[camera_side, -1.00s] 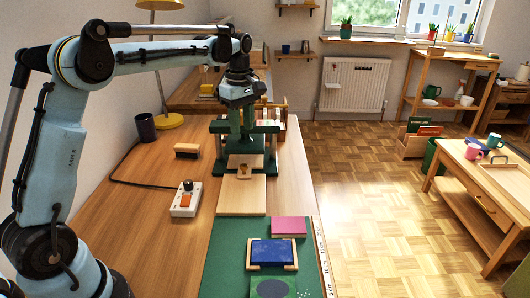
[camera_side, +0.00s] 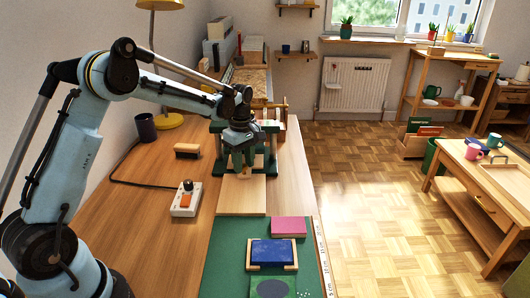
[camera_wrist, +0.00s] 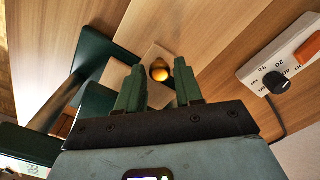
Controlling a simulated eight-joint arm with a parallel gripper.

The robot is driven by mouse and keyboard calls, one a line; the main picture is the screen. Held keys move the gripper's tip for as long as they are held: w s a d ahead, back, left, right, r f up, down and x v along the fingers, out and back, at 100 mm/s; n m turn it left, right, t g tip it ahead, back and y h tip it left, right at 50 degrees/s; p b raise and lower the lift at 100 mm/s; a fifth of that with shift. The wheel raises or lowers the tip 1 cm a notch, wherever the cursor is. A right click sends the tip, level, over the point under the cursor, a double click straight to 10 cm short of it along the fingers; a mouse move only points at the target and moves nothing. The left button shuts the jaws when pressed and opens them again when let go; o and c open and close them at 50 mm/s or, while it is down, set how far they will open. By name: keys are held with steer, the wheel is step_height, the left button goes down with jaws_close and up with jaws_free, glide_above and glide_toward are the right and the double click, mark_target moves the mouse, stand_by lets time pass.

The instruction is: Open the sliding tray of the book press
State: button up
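The book press (camera_side: 216,163) is a green frame at the far end of the wooden bench, mostly hidden behind my gripper (camera_side: 245,168) in the side view. A pale wooden board (camera_side: 241,198) lies in front of it. In the wrist view a round brass knob (camera_wrist: 159,70) stands on a small pale wood piece (camera_wrist: 153,51), which seems to be the sliding tray's front. My gripper (camera_wrist: 160,67) is open, pointing down, with one green finger on each side of the knob. I cannot tell whether the fingers touch it.
A white control box (camera_side: 186,200) with an orange switch and a cable stands left of the board. A brush (camera_side: 187,151) and a dark cup (camera_side: 146,128) are farther back. A green mat (camera_side: 225,260) with a blue book (camera_side: 272,252) and a pink book (camera_side: 289,226) lies in front.

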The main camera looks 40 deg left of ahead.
steer(key=shift+c, duration=0.4)
jaws_close()
steer(key=shift+s, duration=0.1)
steer(key=s+d, duration=0.4)
steer(key=d, duration=0.1)
steer(key=s+d, duration=0.4)
steer(key=s, duration=0.1)
steer(key=shift+s+d, duration=0.2)
steer(key=shift+d, duration=0.15)
steer(key=shift+o, duration=0.4)
jaws_free()
steer(key=shift+r, duration=0.1)
